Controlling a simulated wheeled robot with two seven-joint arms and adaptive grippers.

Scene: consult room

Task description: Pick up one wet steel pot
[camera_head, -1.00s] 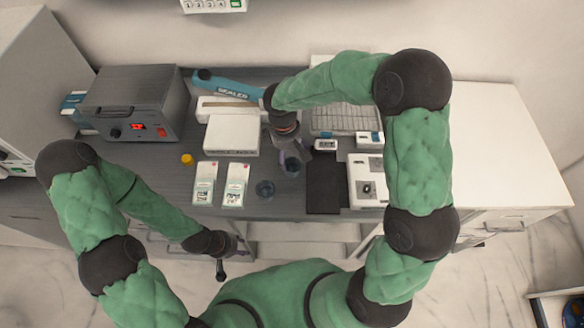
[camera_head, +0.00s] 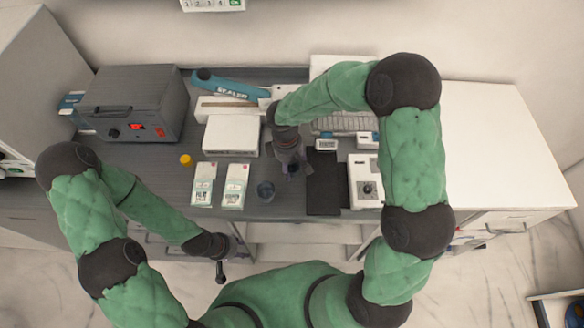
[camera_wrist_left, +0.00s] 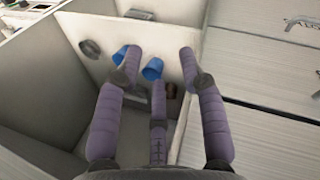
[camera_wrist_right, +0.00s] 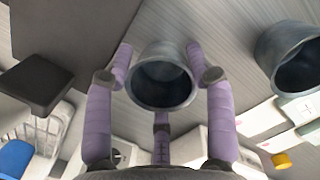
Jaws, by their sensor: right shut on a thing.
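One grey steel pot (camera_wrist_right: 160,82) is between the fingers of my right gripper (camera_wrist_right: 162,65) in the right wrist view. The gripper is shut on it. In the head view my right gripper (camera_head: 291,170) is low over the counter and mostly hides that pot. A second steel pot (camera_head: 265,191) stands just left of it, also seen at the upper right of the right wrist view (camera_wrist_right: 295,58). Whether either pot is wet I cannot tell. My left gripper (camera_head: 226,262) hangs in front of the counter, its fingers apart and empty in the left wrist view (camera_wrist_left: 160,62).
Beside the pots are two white packets (camera_head: 236,186), a yellow cap (camera_head: 185,160), a white box (camera_head: 231,136), a black pad (camera_head: 324,185) and a white device (camera_head: 364,190). Blue cups (camera_wrist_left: 153,68) lie in an open compartment below my left gripper.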

